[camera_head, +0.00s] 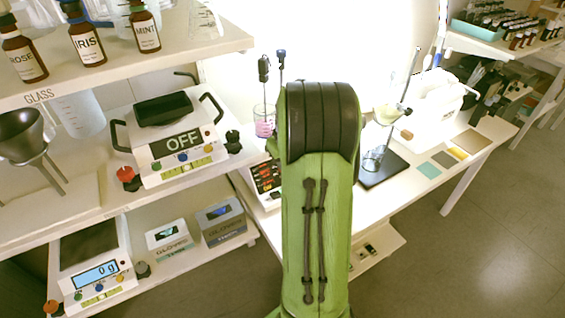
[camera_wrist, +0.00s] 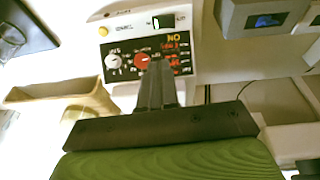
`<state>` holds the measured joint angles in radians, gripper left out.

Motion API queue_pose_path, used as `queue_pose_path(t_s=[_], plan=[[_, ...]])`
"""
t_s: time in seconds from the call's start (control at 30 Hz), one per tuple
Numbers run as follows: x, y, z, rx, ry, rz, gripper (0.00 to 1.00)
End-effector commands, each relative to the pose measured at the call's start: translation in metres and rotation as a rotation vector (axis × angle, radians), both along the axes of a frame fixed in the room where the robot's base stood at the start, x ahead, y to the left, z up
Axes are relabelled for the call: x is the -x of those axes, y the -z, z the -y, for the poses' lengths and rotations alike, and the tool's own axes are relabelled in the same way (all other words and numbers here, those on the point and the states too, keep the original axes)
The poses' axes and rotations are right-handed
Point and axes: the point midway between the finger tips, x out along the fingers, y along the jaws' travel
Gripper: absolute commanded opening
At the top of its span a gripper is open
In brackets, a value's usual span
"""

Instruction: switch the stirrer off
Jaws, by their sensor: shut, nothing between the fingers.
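The stirrer (camera_head: 265,180) is a white box with a black panel and red digits. It stands on the white bench, partly hidden by my green arm, with a beaker of pink liquid (camera_head: 264,122) above it. In the wrist view its front (camera_wrist: 148,50) appears upside down, with a white knob (camera_wrist: 114,62), a red knob (camera_wrist: 141,60), red digits, orange lettering that seems to read ON, and a small green-lit part (camera_wrist: 163,21). My gripper (camera_wrist: 158,66) is shut and empty, its tips before the panel beside the red knob. I cannot tell whether they touch. My arm hides the gripper in the head view.
A balance marked OFF (camera_head: 178,145) stands on the left shelf, with brown bottles (camera_head: 86,44) above. Another balance (camera_head: 97,275) and two boxes (camera_head: 221,222) are below. A dark stand (camera_head: 383,168) is right of my arm. A tan object (camera_wrist: 65,95) lies left of my fingers.

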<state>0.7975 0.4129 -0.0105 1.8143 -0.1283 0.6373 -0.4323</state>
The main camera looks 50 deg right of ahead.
Motion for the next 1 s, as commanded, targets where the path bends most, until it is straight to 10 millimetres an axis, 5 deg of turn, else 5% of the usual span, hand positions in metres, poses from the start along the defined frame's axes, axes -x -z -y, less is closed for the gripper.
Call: queue_pose_path(t_s=[0.67,1.0], plan=[[0.0,-0.001,-0.002,-0.092,0.0,0.03,0.0],[-0.018,0.064,0.0,-0.095,-0.001,0.027,0.0]])
